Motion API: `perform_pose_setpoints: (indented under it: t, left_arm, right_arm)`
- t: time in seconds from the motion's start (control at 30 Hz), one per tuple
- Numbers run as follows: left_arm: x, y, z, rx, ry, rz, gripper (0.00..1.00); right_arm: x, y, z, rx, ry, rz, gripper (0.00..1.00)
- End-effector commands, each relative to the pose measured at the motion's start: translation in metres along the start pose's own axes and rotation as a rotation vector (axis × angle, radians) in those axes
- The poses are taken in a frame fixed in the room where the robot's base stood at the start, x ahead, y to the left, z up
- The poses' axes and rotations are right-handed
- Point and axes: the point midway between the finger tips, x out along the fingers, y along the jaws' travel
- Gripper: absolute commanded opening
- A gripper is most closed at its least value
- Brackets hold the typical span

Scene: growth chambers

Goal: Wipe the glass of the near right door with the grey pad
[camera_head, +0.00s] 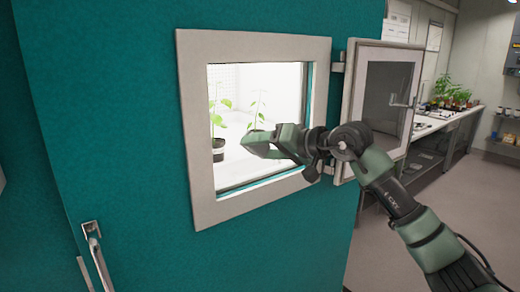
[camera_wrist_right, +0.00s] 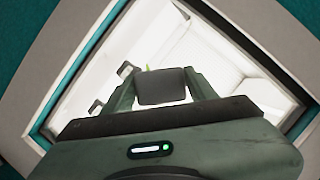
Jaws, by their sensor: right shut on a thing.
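My right gripper (camera_head: 258,144) is shut on a dark grey pad, at the lit window opening in the teal chamber wall. In the right wrist view the pad (camera_wrist_right: 162,86) sits between the two fingers of the gripper (camera_wrist_right: 163,92). The head view does not show the pad clearly, and I cannot tell how far the fingers reach into the opening. A small door (camera_head: 350,110) with a pale frame and a dark glass pane (camera_head: 385,90) stands swung open at the right of the opening. The pad is apart from this glass. My left gripper is not in view.
A pale frame (camera_head: 190,130) surrounds the opening. Inside are a potted plant (camera_head: 218,150) and another seedling (camera_head: 257,106). A metal handle (camera_head: 93,243) is on the teal wall at lower left. A bench (camera_head: 440,122) with plants stands behind the door; the floor at right is clear.

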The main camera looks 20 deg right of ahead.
Motion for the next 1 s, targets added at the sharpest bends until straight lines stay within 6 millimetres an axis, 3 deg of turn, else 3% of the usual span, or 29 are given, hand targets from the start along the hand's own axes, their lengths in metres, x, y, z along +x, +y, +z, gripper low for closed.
perform_pose_setpoints:
  t: [0.7, 1.0]
  left_arm:
    - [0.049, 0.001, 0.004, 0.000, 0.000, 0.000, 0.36]
    - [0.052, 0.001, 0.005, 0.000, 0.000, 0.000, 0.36]
  right_arm:
    - [-0.067, 0.003, 0.029, -0.002, 0.002, 0.003, 0.25]
    - [-0.075, 0.000, 0.031, 0.000, 0.000, 0.001, 0.25]
